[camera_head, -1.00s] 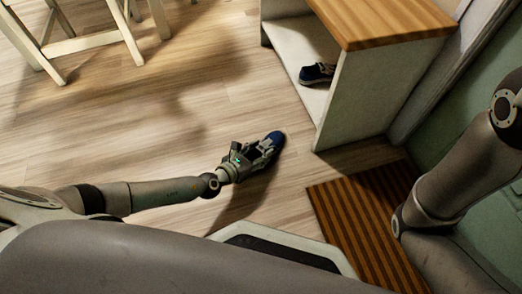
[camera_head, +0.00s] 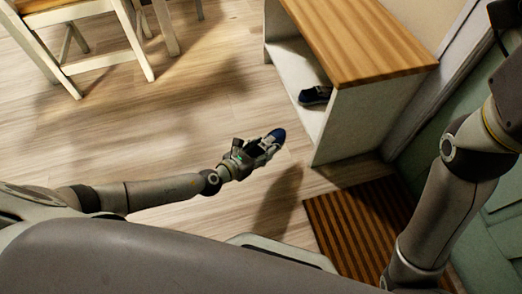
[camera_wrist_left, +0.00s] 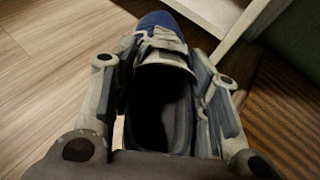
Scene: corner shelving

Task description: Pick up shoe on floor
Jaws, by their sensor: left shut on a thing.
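A blue shoe (camera_head: 278,135) with a light sole is in my left gripper (camera_head: 262,147), left of the shelf unit. Its toe points away from my body, and its shadow lies apart from it on the floor, so it is off the floor. In the left wrist view the shoe (camera_wrist_left: 158,21) sits between the two fingers (camera_wrist_left: 165,95), with its dark opening facing the camera. The fingers are shut on its sides. My right arm comes in at the right, but its gripper is out of view.
A white shelf unit (camera_head: 345,125) with a wooden top stands at the right, with another dark blue shoe (camera_head: 315,95) on its lower shelf. A brown striped mat (camera_head: 345,225) lies in front of it. Pale chairs (camera_head: 95,62) stand at upper left. The middle floor is clear.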

